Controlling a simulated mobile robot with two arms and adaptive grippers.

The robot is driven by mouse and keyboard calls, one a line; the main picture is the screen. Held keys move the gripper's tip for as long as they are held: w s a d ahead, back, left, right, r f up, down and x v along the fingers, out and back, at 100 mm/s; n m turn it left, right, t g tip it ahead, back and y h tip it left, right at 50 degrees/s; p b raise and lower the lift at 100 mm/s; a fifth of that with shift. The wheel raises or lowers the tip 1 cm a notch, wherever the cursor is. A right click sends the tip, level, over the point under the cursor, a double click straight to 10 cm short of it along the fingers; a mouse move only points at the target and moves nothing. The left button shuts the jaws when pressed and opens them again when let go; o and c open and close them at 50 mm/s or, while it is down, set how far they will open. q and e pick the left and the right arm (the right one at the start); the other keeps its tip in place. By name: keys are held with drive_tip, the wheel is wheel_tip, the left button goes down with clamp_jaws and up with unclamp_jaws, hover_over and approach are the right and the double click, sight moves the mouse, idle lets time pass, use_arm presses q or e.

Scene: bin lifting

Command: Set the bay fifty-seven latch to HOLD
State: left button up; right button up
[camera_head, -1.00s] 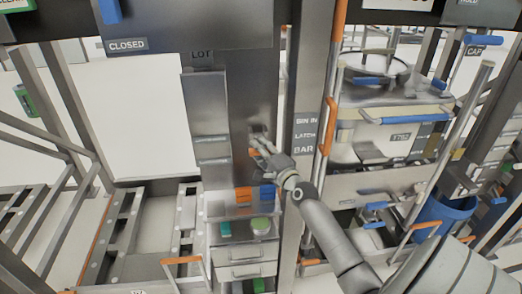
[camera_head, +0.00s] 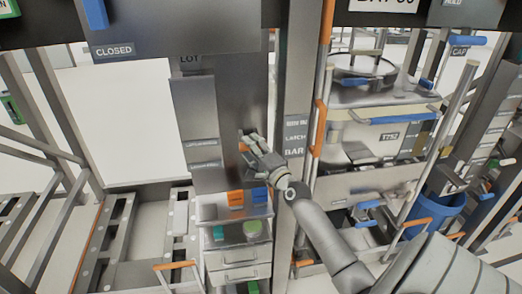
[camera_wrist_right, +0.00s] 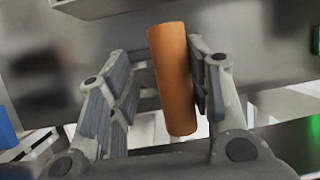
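My right gripper (camera_head: 250,146) reaches in from the lower right to a grey upright panel (camera_head: 232,105). In the right wrist view, an orange cylindrical handle (camera_wrist_right: 172,80) lies between its two fingers (camera_wrist_right: 165,95). The right finger is against or very near the handle; a gap shows on the left side, so the fingers look open around it. In the head view only a bit of the orange handle (camera_head: 243,147) shows beside the fingers. Whether it is the bay fifty-seven latch cannot be read. My left gripper is not in view.
A post (camera_head: 296,135) right of the gripper carries a label with LATCH and BAR. Drawers (camera_head: 240,255) and a shelf with orange and blue blocks (camera_head: 235,198) lie below. A CLOSED label (camera_head: 113,50) is upper left. A bin (camera_head: 390,137) and blue bucket (camera_head: 445,215) stand right.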

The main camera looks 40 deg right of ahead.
drive_tip(key=s+a+r+p, duration=0.1)
drive_tip(key=s+r+p, duration=0.3)
drive_tip(key=s, duration=0.7)
drive_tip(key=shift+a+r+p, duration=0.2)
drive_tip(key=shift+r+p, duration=0.05)
drive_tip(key=shift+p, duration=0.1)
idle(0.4)
idle(0.4)
drive_tip(key=s+a, duration=0.2)
drive_tip(key=s, duration=0.9)
drive_tip(key=shift+s+f, duration=0.35)
drive_tip(key=shift+s, duration=0.05)
idle(0.6)
